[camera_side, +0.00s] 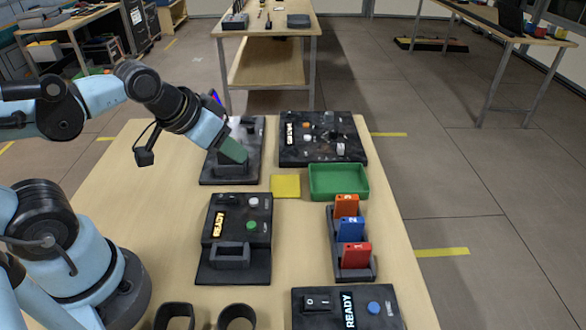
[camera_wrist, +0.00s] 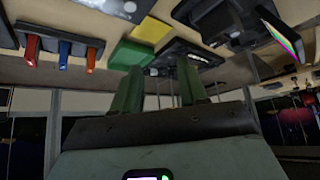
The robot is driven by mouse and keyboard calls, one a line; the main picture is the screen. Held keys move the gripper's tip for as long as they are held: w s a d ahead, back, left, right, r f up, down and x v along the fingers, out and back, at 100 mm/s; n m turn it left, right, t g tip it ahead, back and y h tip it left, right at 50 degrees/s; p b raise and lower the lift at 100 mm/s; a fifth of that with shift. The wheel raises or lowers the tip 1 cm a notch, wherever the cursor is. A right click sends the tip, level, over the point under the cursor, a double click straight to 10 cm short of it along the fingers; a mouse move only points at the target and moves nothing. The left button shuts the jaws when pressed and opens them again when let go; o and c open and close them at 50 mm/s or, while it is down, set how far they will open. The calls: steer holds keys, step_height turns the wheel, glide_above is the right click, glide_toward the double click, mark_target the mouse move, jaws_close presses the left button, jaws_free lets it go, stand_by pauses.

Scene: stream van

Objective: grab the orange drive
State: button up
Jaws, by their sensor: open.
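The orange drive (camera_side: 346,206) stands upright at the far end of a dark rack (camera_side: 357,272) on the right of the table. The blue drive (camera_side: 351,229) and the red drive (camera_side: 356,255) stand in the same rack, nearer the camera. In the wrist view the orange drive (camera_wrist: 91,59) is at upper left, beside the blue one (camera_wrist: 65,53) and red one (camera_wrist: 32,47). My gripper (camera_side: 235,150) is over the dark device at the back left, well away from the rack. Its green fingers (camera_wrist: 159,78) are apart with nothing visibly held between them.
A green tray (camera_side: 338,195) lies just behind the rack, with a yellow pad (camera_side: 285,186) to its left. A black panel (camera_side: 323,153) is behind them. A black READY unit (camera_side: 237,228) stands mid-table; another (camera_side: 345,308) is at the front right. Two dark cups (camera_side: 237,316) sit at the front.

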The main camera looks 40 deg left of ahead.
steer(key=shift+o, duration=0.4)
steer(key=shift+w, duration=0.1)
steer(key=m+g+h, duration=0.3)
steer(key=m+g, duration=0.1)
steer(key=m, duration=0.5)
glide_toward(346, 197)
steer(key=shift+x, duration=5.45)
steer(key=shift+c, duration=0.3)
jaws_close()
